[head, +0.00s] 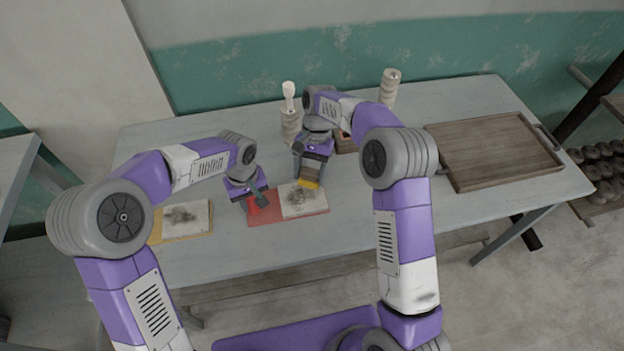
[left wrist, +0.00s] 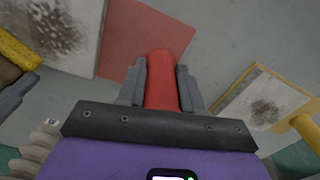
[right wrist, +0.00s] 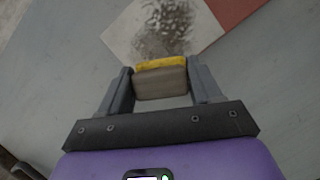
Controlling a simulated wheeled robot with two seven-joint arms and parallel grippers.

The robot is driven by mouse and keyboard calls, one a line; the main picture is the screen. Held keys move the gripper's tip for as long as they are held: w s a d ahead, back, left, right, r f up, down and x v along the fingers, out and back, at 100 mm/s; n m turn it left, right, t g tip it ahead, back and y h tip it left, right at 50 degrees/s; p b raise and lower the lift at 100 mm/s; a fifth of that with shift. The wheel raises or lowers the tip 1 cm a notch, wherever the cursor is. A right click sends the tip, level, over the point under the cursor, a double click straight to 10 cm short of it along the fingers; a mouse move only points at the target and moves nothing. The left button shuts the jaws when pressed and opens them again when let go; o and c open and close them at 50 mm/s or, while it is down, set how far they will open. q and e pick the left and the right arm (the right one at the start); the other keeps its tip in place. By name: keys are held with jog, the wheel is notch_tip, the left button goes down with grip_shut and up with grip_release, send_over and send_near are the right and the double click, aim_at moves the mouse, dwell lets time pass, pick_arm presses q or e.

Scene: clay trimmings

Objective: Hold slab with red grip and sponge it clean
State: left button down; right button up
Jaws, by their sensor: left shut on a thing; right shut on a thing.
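A red board (head: 262,213) lies flat on the table and bears a pale slab (head: 299,197) with a dark grey smudge. My left gripper (head: 257,198) is shut on the red grip (left wrist: 162,82) standing at the board's bare red end. My right gripper (head: 311,176) is shut on a sponge (right wrist: 161,80) with a brown body and yellow face. The sponge is at the slab's far edge; I cannot tell if it touches. In the right wrist view the slab (right wrist: 150,30) shows a dark, shiny patch just beyond the sponge.
A yellow-edged board (head: 182,238) with another smudged slab (head: 186,219) lies to the left; its yellow grip (left wrist: 306,130) shows in the left wrist view. A wooden tray (head: 490,150) sits at the right. Clay-coloured stacked pieces (head: 390,88) stand at the back. The table front is clear.

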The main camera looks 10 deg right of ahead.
jog(key=shift+w, duration=0.5)
jog(key=shift+a, duration=1.1)
jog(key=shift+s+d, duration=0.1)
jog(key=shift+s, duration=4.9)
jog(key=shift+a, duration=1.15)
jog(key=shift+w+d, duration=0.2)
jog(key=shift+w, duration=4.85)
jog(key=shift+a, duration=0.75)
jog(key=shift+s+a, duration=0.3)
jog(key=shift+s, duration=4.75)
notch_tip(320, 180, up, 8)
